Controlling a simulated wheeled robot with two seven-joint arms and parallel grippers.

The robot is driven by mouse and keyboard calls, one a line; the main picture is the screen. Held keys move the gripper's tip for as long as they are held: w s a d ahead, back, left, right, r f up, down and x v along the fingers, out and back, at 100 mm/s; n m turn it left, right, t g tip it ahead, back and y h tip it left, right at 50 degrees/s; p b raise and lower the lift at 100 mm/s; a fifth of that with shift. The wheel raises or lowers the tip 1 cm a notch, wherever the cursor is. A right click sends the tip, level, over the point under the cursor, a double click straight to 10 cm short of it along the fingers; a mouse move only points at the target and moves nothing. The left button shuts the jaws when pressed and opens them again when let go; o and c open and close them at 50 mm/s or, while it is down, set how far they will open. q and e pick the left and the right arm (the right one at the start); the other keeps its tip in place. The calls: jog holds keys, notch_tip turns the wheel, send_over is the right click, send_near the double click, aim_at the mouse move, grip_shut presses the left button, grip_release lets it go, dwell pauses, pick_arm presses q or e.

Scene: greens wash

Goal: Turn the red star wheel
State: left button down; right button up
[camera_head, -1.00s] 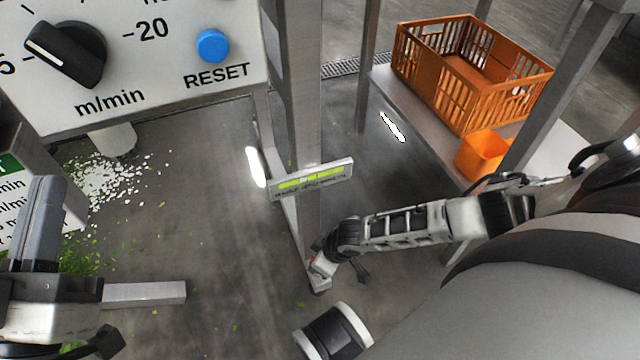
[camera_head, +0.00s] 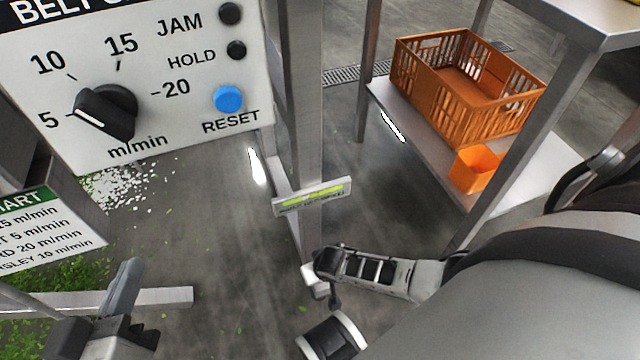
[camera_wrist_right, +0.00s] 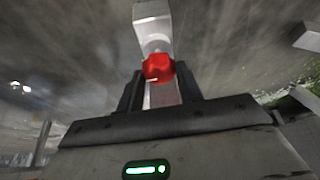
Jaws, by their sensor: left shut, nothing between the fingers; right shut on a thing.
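The red star wheel (camera_wrist_right: 158,68) shows in the right wrist view, in front of a pale metal bracket (camera_wrist_right: 152,20). My right gripper (camera_wrist_right: 160,88) is shut on the wheel, with one dark finger on each side of it. In the head view the right gripper (camera_head: 328,280) is low at the centre, by the foot of a steel post, and the wheel cannot be made out there. My left gripper (camera_head: 125,285) is shut and empty at the lower left, well away from the wheel.
A control panel (camera_head: 190,130) with a black dial (camera_head: 105,110) and a blue reset button (camera_head: 228,99) fills the upper left. The steel post (camera_head: 308,120) carries a small green-marked plate (camera_head: 312,197). An orange crate (camera_head: 425,85) and orange bin (camera_head: 475,172) stand on a shelf at right.

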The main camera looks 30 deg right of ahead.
pick_arm(q)
jog(key=shift+f, duration=0.1)
pick_arm(e)
jog(key=shift+m, duration=0.5)
jog(key=o, duration=0.7)
jog(key=shift+r+p, duration=0.25)
jog(key=shift+p, duration=0.1)
pick_arm(q)
jog(key=f+g+p, duration=0.1)
jog(key=p, duration=0.1)
jog(key=s+a+f+m+g+y+p, duration=0.1)
jog(key=p, duration=0.1)
jog(key=s+f+y+p, duration=0.1)
jog(key=p, duration=0.1)
jog(key=shift+a+f+m+g+p, duration=0.15)
jog(key=shift+a+m+g+p, duration=0.15)
jog(key=shift+a+g+p, duration=0.1)
pick_arm(e)
jog(key=v, duration=0.7)
jog(key=shift+a, duration=0.15)
jog(key=shift+s, duration=0.1)
